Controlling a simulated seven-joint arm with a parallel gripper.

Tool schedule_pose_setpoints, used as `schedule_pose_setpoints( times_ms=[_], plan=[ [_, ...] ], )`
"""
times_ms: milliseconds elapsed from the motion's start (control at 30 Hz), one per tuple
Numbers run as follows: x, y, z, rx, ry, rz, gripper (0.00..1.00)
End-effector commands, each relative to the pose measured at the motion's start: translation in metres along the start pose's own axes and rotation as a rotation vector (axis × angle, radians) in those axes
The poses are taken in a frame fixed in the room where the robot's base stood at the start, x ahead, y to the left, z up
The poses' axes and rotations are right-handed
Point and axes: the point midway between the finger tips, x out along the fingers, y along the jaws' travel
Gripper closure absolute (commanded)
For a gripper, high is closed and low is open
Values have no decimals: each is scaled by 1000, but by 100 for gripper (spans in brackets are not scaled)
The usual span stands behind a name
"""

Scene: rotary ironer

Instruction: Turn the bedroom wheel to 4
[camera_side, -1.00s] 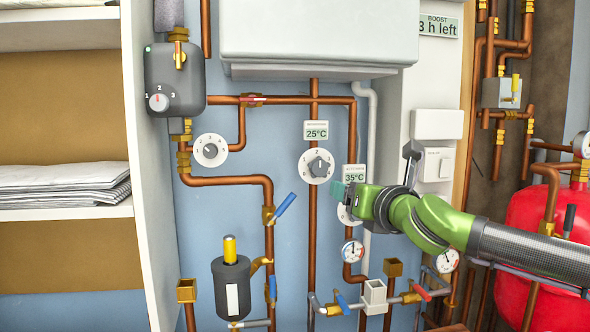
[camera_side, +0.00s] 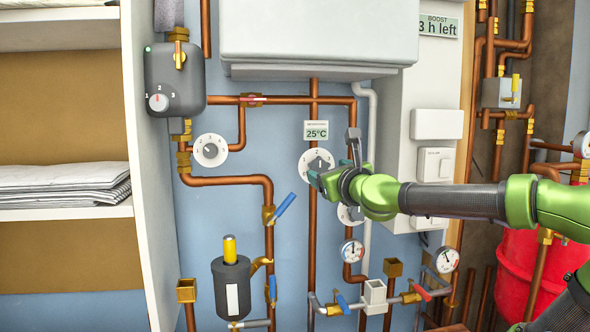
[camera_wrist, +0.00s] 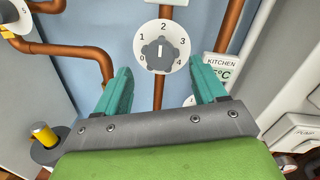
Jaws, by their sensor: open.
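The round white wheel with a grey lobed knob (camera_side: 318,158) is on the wall pipe under a 25°C tag (camera_side: 316,130), whose small heading I cannot read for sure. In the wrist view the wheel (camera_wrist: 161,47) lies ahead, between and beyond my fingertips. In the side view my gripper (camera_side: 318,180) covers the wheel's lower part; contact is not visible.
The kitchen tag (camera_wrist: 222,68) is just right of my right finger, with another white wheel (camera_side: 348,214) below, partly hidden by my gripper. A third dial (camera_side: 210,150) is at left. Copper pipes, gauges (camera_side: 351,252) and a blue-handled valve (camera_side: 285,204) surround the area.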

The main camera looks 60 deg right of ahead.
Motion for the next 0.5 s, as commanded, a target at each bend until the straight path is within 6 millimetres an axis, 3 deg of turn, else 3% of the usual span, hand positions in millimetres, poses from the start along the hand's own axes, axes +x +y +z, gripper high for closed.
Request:
schedule_pose_setpoints(
  times_ms=[200, 500],
  plan=[
    [35, 0, 0, 0, 1, 0, 30],
    [49, 0, 1, 1, -1, 0, 30]
  ],
)
